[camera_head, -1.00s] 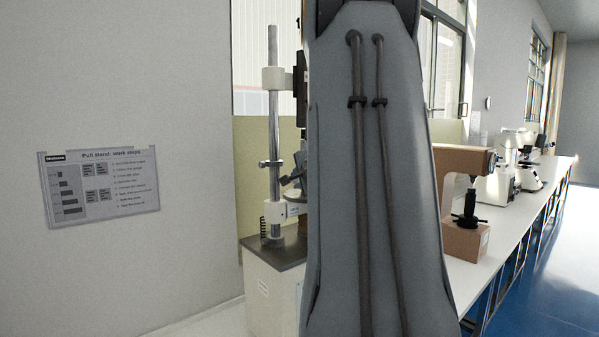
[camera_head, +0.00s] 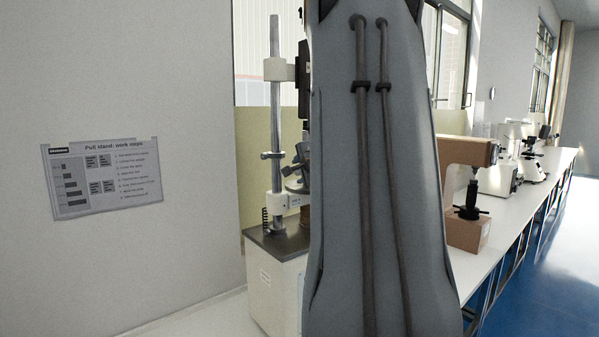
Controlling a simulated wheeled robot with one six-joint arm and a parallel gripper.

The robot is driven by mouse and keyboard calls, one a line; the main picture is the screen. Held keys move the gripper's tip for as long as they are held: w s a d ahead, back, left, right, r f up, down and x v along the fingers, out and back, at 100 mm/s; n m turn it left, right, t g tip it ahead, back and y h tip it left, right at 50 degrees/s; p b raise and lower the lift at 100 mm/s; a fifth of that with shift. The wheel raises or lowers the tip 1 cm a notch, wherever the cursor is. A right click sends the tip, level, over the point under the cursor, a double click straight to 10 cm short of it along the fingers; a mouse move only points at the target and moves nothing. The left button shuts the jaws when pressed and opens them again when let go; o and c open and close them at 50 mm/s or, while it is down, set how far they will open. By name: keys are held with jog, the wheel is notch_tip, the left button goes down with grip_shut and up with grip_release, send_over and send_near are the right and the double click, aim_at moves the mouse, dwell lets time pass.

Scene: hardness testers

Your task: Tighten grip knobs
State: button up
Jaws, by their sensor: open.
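A pull stand with a shiny vertical column (camera_head: 275,110) and white clamp blocks stands left of my arm. A dark and grey grip-like part (camera_head: 298,168) shows beside the column, above a white block (camera_head: 285,200). My own grey arm link covers the right side of the stand, so I cannot make out the grip knobs. My gripper is not visible; the arm link fills the middle of the view.
The stand rests on a dark-topped white cabinet (camera_head: 268,290). A work-steps sign (camera_head: 105,178) hangs on the left wall. A brown tester (camera_head: 468,200) and white instruments (camera_head: 505,165) stand on the long bench at right. Blue floor (camera_head: 555,270) beside it is clear.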

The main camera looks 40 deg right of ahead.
jog(key=v, duration=0.7)
jog(key=shift+s+r, duration=0.15)
jog(key=shift+s, duration=0.1)
jog(key=shift+a, duration=0.1)
